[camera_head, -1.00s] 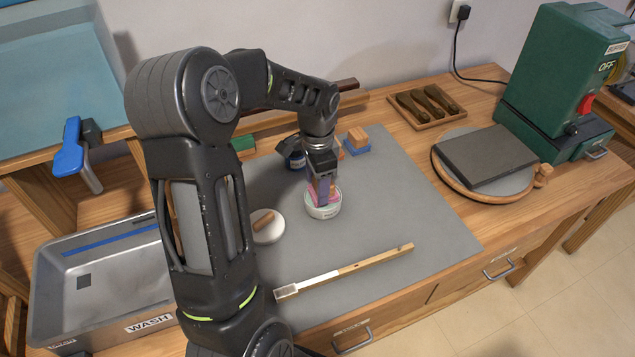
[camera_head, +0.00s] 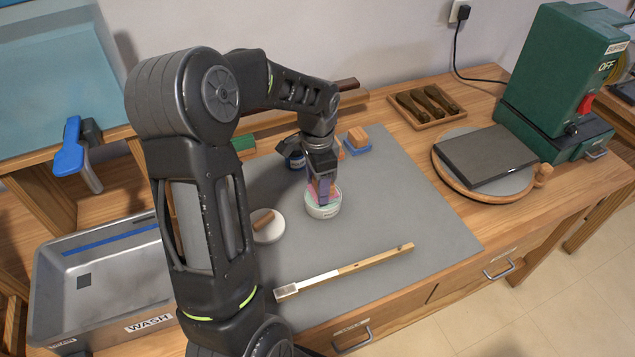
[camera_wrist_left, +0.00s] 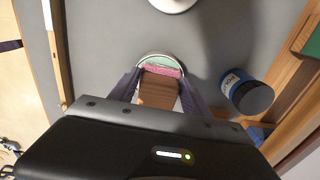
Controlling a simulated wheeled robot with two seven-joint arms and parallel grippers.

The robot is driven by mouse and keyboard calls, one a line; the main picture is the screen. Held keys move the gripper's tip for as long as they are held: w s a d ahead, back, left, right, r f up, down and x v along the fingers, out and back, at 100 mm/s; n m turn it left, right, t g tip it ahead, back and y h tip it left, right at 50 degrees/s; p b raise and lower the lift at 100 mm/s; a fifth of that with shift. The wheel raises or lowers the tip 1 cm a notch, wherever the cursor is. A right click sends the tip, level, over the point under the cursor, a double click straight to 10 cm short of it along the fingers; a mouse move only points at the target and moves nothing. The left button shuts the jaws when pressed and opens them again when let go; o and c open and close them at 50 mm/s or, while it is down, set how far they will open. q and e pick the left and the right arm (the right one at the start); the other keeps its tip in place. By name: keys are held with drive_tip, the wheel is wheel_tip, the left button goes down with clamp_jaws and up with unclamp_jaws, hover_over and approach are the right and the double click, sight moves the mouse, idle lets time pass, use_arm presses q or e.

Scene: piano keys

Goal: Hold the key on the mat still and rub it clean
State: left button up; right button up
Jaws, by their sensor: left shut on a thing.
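The key (camera_head: 345,272), a long wooden stick with a white front part, lies flat on the grey mat (camera_head: 425,215) near its front edge. It also shows at the left of the left wrist view (camera_wrist_left: 55,45). My left gripper (camera_head: 323,192) is shut on a brown wooden block with a pink pad (camera_wrist_left: 160,88). It holds the block at a round white-rimmed tin (camera_head: 323,211) with pale green contents, well behind the key. Whether the pad touches the contents cannot be told. Nothing holds the key. My right gripper is not in view.
A white round dish (camera_head: 269,233) with a brown piece stands left of the tin. A blue jar (camera_wrist_left: 245,92) stands near the gripper. A wooden block on a blue base (camera_head: 357,141) stands behind. A metal wash tub (camera_head: 100,270) is at left. The mat's right side is clear.

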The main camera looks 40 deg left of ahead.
use_arm(q)
drive_tip(key=shift+r+p, duration=2.6)
drive_tip(key=shift+r, duration=0.9)
